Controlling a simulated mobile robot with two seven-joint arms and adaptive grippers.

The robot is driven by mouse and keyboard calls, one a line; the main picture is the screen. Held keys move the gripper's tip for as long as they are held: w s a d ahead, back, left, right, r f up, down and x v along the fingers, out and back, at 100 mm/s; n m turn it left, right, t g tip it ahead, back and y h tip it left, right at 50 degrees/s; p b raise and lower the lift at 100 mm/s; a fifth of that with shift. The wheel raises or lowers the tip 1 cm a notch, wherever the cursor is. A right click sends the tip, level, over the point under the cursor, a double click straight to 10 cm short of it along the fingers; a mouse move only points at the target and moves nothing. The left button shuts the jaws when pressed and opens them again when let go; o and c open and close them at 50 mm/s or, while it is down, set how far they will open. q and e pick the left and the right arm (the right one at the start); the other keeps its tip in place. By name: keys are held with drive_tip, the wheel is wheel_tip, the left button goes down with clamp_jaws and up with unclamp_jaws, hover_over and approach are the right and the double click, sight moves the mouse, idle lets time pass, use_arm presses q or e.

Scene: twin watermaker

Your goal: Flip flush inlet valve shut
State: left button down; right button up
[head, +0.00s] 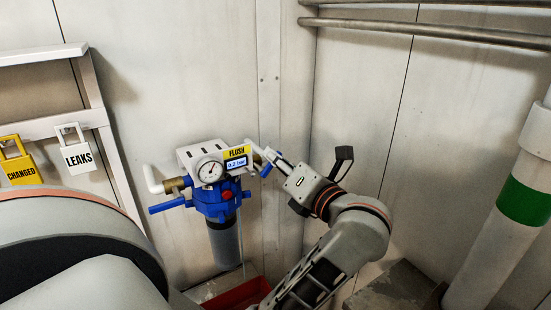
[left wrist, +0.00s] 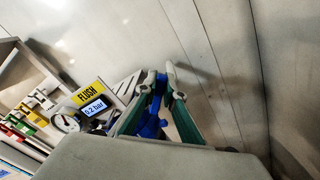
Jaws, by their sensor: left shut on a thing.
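The flush filter unit (head: 214,196) hangs on the wall, with a blue head, a round gauge and a yellow FLUSH label over a display reading 0.2 bar. A blue valve handle (head: 266,171) is at its right side, also in the left wrist view (left wrist: 157,98). My left gripper (head: 272,160) is at this handle; its two fingers (left wrist: 160,84) are closed around it, partly hiding it. Another blue handle (head: 167,205) sticks out to the left below a brass valve (head: 175,185), with nothing touching it. My right gripper is not in view.
A yellow CHANGED tag (head: 20,172) and a white LEAKS tag (head: 78,157) hang on a rack at left. A red container (head: 238,295) is below the filter. A white pipe with a green band (head: 523,202) stands at right.

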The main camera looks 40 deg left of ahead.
sight(264, 170)
use_arm(q)
drive_tip(key=n+b, duration=0.1)
drive_tip(key=s+n+b, duration=0.1)
drive_tip(key=n, duration=0.1)
drive_tip(key=shift+a+r+b, duration=0.15)
drive_tip(key=shift+b, duration=0.2)
drive_tip(key=n+b, duration=0.1)
drive_tip(key=s+n+b, duration=0.1)
drive_tip(key=n, duration=0.1)
drive_tip(key=shift+a+r, duration=0.15)
drive_tip(key=shift+r, duration=0.05)
drive_tip(key=shift+s+a+r+n+b, duration=0.1)
drive_tip(key=shift+s+n+b, duration=0.15)
drive_tip(key=shift+n+b, duration=0.55)
drive_tip(key=shift+s+r+n, duration=0.1)
drive_tip(key=shift+s+n, duration=0.05)
drive_tip(key=shift+n, duration=0.45)
drive_tip(key=c, duration=2.1)
unclamp_jaws()
drive_tip(key=shift+c, duration=0.2)
